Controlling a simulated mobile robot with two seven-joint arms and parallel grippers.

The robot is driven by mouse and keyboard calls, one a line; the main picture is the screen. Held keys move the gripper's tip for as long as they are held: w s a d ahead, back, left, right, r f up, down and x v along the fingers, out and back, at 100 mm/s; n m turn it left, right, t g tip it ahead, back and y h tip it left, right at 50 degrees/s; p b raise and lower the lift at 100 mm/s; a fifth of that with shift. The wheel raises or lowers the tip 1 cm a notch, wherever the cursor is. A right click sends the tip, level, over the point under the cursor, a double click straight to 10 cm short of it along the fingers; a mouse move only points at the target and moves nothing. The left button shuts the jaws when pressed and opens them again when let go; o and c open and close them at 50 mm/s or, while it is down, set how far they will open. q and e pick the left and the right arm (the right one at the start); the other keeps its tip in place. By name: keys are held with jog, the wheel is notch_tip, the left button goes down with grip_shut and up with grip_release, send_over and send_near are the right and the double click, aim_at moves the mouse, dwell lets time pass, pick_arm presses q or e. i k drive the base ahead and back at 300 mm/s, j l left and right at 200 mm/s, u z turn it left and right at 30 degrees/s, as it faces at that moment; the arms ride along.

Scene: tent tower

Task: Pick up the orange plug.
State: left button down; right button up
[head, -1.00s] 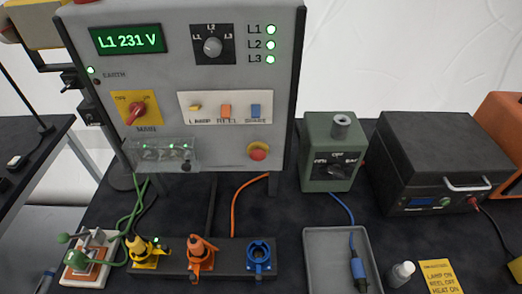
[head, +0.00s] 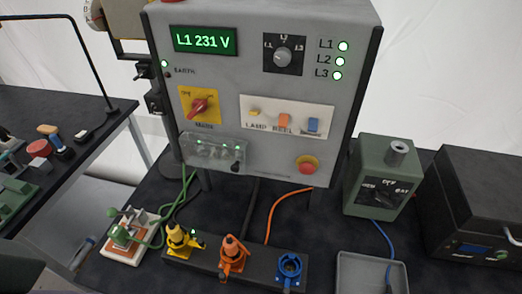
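The orange plug (head: 232,250) stands in the middle position of a dark socket bar (head: 262,270) at the bottom centre of the head view. It seems to sit in an orange socket; plug and socket are hard to tell apart. An orange cable (head: 277,212) shows behind it, below the grey panel. A yellow plug (head: 182,239) stands to its left and an open blue socket (head: 289,267) to its right. Neither of my grippers is in view. A dark shape in the bottom left corner is too cropped to identify.
The grey panel (head: 222,92) reading L1 231 V stands behind the bar. A green-cabled clamp block (head: 128,237) is to the left. A grey tray (head: 345,272), a green box (head: 381,178) and a black case (head: 478,205) are to the right. A side table (head: 75,112) is at left.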

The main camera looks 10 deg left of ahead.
aim_at(231, 246)
jog(key=j+z, duration=0.35)
jog(key=i+j+z, duration=0.1)
jog(key=j+z, duration=0.65)
jog(key=j, duration=0.15)
jog(key=k, duration=0.05)
